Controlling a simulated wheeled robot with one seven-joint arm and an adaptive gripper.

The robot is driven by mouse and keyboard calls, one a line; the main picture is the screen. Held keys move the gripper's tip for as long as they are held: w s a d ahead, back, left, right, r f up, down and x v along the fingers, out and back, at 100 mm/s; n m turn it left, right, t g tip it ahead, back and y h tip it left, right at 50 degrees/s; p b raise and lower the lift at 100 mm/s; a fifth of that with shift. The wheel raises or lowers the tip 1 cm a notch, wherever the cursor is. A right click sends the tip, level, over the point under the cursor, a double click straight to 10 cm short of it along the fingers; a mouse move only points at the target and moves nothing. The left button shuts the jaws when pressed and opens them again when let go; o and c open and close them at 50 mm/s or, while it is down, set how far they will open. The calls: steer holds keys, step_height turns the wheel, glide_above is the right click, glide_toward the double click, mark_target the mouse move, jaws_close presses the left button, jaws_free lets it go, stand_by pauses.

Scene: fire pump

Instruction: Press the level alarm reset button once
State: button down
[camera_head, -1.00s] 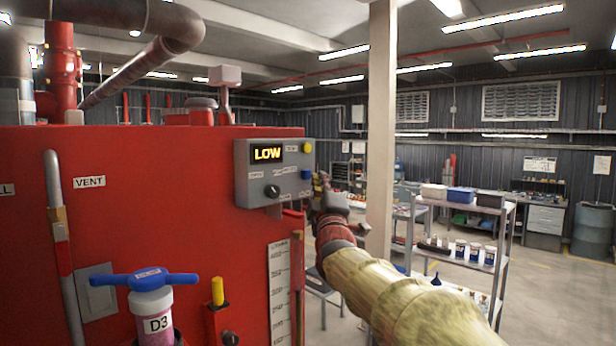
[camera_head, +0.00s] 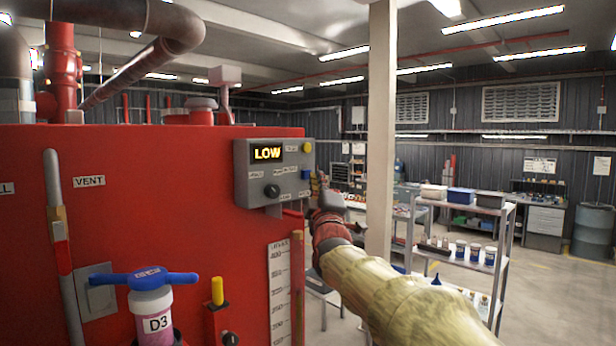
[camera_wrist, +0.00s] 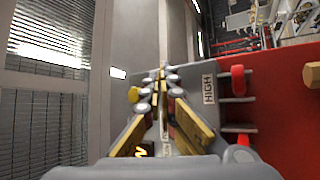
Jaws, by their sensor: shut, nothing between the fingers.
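A grey control box (camera_head: 245,170) on the red tank has a display (camera_head: 268,153) reading LOW in yellow. It carries a black knob (camera_head: 272,190), a yellow button (camera_head: 307,147) and a blue button (camera_head: 306,174). The small labels are too blurred to tell which button is the level alarm reset. My gripper (camera_head: 317,186) is at the box's right side, close to the blue button; I cannot tell whether it touches. In the wrist view my gripper (camera_wrist: 160,78) is shut and empty, with the yellow button (camera_wrist: 134,94) left of its fingers.
The red tank (camera_head: 150,220) fills the left. A valve with a blue handle (camera_head: 148,278) and a yellow-topped lever (camera_head: 217,290) stand in front. A pale post (camera_head: 380,130) and a shelf cart (camera_head: 460,225) stand right of the box. Open floor lies farther right.

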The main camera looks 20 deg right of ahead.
steer(key=shift+w+a, duration=0.2)
steer(key=shift+w, duration=0.35)
stand_by(0.6)
steer(key=shift+s, duration=0.1)
steer(key=shift+s+d+b, duration=0.35)
steer(key=shift+s+b, duration=0.5)
steer(key=s+b, duration=0.1)
steer(key=s+d+b, duration=0.1)
steer(key=s, duration=0.1)
steer(key=s+b, duration=0.1)
steer(key=b, duration=0.1)
steer(key=shift+s+d, duration=0.35)
steer(key=shift+s, duration=0.05)
stand_by(0.7)
